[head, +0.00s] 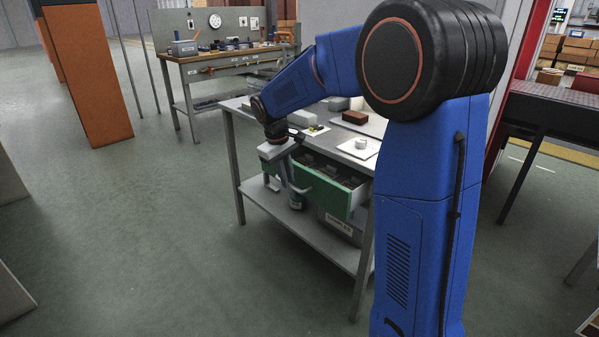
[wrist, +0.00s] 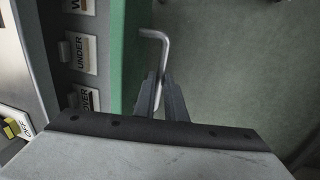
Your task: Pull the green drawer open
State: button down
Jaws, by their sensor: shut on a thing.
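The green drawer (head: 328,188) sticks out from under the top of the grey metal table (head: 233,107) in the head view. Its green front edge (wrist: 137,60) also shows in the wrist view, with labelled compartments inside. A bent metal handle (wrist: 154,35) is fixed to the drawer's front. My gripper (wrist: 163,85) is shut on this handle, with one dark finger on each side of the bar. In the head view my gripper (head: 291,188) is at the drawer's front, and the handle is hard to make out there.
Small blocks, a brown box (head: 355,117) and white sheets lie on the tabletop. A grey bin (head: 339,226) and a green-and-dark item stand on the lower shelf. A workbench (head: 215,62) is behind, and an orange pillar (head: 90,80) is at left. The floor before the drawer is clear.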

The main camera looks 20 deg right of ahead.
jog(key=s+a, duration=0.4)
jog(key=a, duration=0.7)
jog(key=s+a, duration=0.4)
jog(key=a, duration=0.8)
jog(key=shift+s, duration=0.25)
jog(key=shift+a, duration=0.1)
jog(key=c, duration=1.8)
grip_release()
jog(key=a+r, duration=0.1)
jog(key=r, duration=0.4)
jog(key=a+r, duration=0.1)
jog(key=r, duration=0.5)
jog(key=s+a+r, duration=0.1)
jog(key=r, duration=0.5)
jog(key=shift+s+a, duration=0.1)
jog(key=s+d+f+m+t+y, duration=0.1)
jog(key=s+d+f, duration=0.3)
jog(key=s+d, duration=0.6)
jog(key=s+d+f+m+t+y, duration=0.1)
jog(key=s+d+f+m, duration=0.15)
jog(key=s+d, duration=0.8)
jog(key=s+d+f, duration=0.2)
jog(key=s+d+f+t, duration=0.1)
jog(key=s+f, duration=0.1)
jog(key=f, duration=0.1)
jog(key=s+d+f+t, duration=0.1)
jog(key=s+d+f, duration=0.1)
jog(key=f, duration=0.1)
jog(key=shift+s+d+m, duration=0.25)
jog(key=shift+d+m, duration=0.1)
